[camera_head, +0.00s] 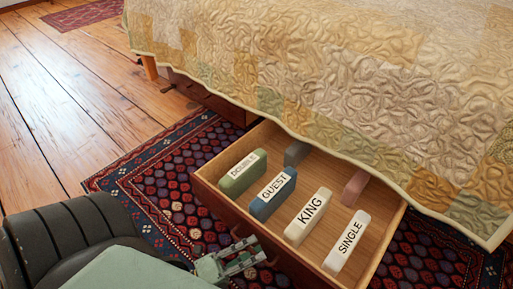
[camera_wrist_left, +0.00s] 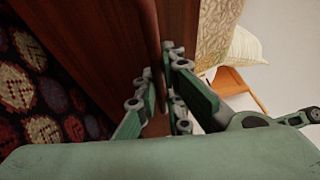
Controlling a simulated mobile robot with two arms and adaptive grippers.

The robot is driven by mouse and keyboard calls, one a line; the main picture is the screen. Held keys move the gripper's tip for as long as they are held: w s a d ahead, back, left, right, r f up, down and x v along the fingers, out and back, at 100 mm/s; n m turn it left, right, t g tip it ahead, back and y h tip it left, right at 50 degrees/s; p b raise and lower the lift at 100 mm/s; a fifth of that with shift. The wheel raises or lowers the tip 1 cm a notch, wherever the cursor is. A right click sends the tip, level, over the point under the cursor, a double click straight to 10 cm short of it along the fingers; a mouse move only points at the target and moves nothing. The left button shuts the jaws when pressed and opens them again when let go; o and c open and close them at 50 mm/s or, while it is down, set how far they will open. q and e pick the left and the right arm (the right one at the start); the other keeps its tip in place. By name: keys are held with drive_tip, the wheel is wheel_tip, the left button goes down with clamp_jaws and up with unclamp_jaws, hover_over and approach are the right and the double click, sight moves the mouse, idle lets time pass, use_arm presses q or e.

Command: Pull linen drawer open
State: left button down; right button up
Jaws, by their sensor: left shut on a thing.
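The linen drawer (camera_head: 213,193) stands pulled out from under the bed, its inside open to view. Folded linens labelled DOUBLE (camera_head: 240,175), GUEST (camera_head: 272,196), KING (camera_head: 308,218) and SINGLE (camera_head: 346,243) stand in it, with grey and pink bundles behind. In the left wrist view, the gripper (camera_wrist_left: 165,95) closes beside the reddish-brown drawer front (camera_wrist_left: 95,40). My right gripper is not in view.
A quilt (camera_head: 330,80) hangs from the bed over the back of the drawer. A patterned rug (camera_head: 165,170) lies under the drawer. Another drawer (camera_head: 205,95) sits shut farther along the bed. Bare wooden floor (camera_head: 70,110) is clear at the left.

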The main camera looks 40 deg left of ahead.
use_arm(q)
drive_tip(key=shift+s+f, duration=0.2)
drive_tip(key=shift+s, duration=0.5)
drive_tip(key=c, duration=1.9)
unclamp_jaws()
drive_tip(key=shift+r, duration=0.1)
drive_tip(key=shift+o, duration=0.2)
drive_tip(key=v, duration=1.2)
drive_tip(key=shift+r, duration=0.15)
